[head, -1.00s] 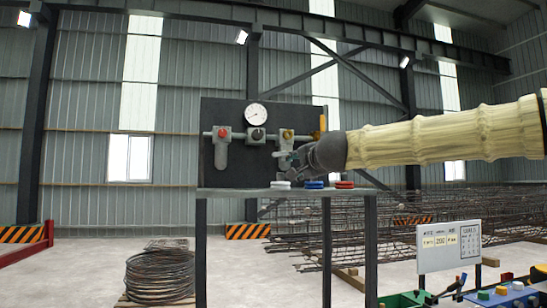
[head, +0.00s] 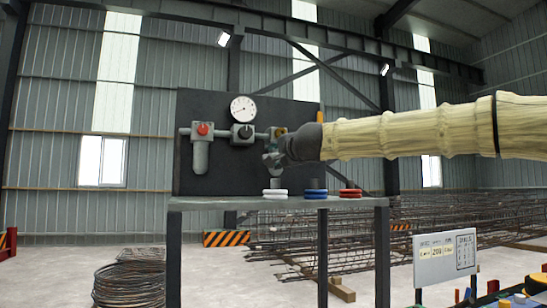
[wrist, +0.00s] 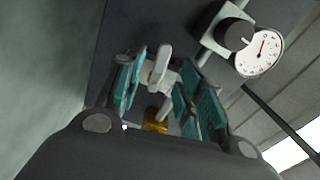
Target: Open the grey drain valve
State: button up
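A dark panel (head: 210,150) carries a row of fittings, with a red knob (head: 203,129), a black knob (head: 243,132) and a yellow-brown knob (head: 280,131). My gripper (head: 270,158) is in front of the panel's right part, below the yellow-brown knob. In the wrist view, its teal-padded fingers (wrist: 160,85) are apart. A pale grey lever-like part (wrist: 162,65), perhaps the drain valve, shows between them. A brass part (wrist: 155,120) lies lower, also between the fingers. I cannot tell whether either pad touches the grey part. The head view hides most of this fitting behind my gripper.
A round gauge (head: 243,108) sits above the black knob; it also shows in the wrist view (wrist: 260,52). White (head: 275,193), blue (head: 315,194) and red (head: 350,192) rings lie on the bench (head: 220,203). Rebar cages (head: 400,225) and a wire coil (head: 130,280) lie behind.

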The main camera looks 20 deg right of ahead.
aim_at(276, 154)
jog(key=shift+w+a, duration=0.2)
jog(key=shift+w, duration=0.65)
jog(key=shift+w+d+r+p, duration=0.25)
jog(key=shift+w+d+p, duration=0.1)
jog(key=shift+w+d, duration=0.15)
jog(key=shift+w, duration=0.35)
jog(key=shift+w+a+f+p, duration=0.1)
jog(key=shift+w+p, duration=0.25)
jog(key=shift+w, duration=0.8)
jog(key=shift+w+a, duration=0.2)
jog(key=shift+c, duration=0.9)
jog(key=shift+s, duration=0.1)
jog(key=c, duration=0.7)
jog(key=shift+d, duration=0.15)
grip_shut()
